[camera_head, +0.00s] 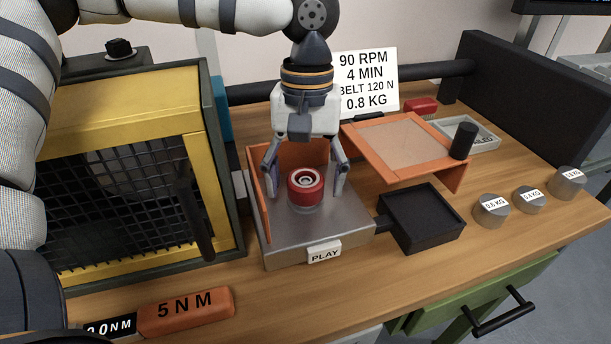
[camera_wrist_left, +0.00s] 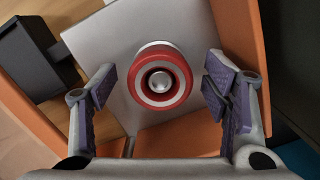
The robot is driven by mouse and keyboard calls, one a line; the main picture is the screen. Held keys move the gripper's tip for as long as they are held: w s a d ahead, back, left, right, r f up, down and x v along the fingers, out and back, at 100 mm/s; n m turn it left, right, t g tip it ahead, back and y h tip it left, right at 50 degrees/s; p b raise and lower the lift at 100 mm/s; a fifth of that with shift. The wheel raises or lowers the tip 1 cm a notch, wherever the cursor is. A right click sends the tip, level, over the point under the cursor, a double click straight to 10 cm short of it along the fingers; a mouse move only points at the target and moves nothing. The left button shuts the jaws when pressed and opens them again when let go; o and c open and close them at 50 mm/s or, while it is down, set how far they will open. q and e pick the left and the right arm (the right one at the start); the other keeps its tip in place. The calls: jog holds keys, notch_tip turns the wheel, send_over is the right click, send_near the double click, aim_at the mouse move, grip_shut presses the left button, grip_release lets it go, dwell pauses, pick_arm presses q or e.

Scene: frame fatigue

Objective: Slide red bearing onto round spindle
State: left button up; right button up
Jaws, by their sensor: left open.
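The red bearing (camera_head: 306,187) is a red ring with a pale inner face, standing on the grey metal PLAY block (camera_head: 318,235). In the left wrist view the red bearing (camera_wrist_left: 163,99) surrounds the round silver spindle (camera_wrist_left: 160,82), whose end shows in its middle. A pale collar shows beneath the bearing. How far down the spindle it sits I cannot tell. My left gripper (camera_head: 306,178) is open above the block, with one finger on each side of the bearing and clear gaps between. In the left wrist view its purple pads (camera_wrist_left: 162,88) are apart from the bearing. My right gripper is not in view.
An orange guard (camera_head: 258,190) stands behind the block, and a yellow mesh cage (camera_head: 125,105) is at left. A black tray (camera_head: 425,218), an orange-framed panel (camera_head: 448,178) and several metal weights (camera_head: 491,209) are to the right. A 5 NM tool (camera_head: 186,309) lies in front.

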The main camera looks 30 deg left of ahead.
pick_arm(q)
notch_tip(320, 180, up, 12)
jog(key=w, duration=0.1)
jog(key=shift+w+a, duration=0.15)
jog(key=shift+a, duration=0.15)
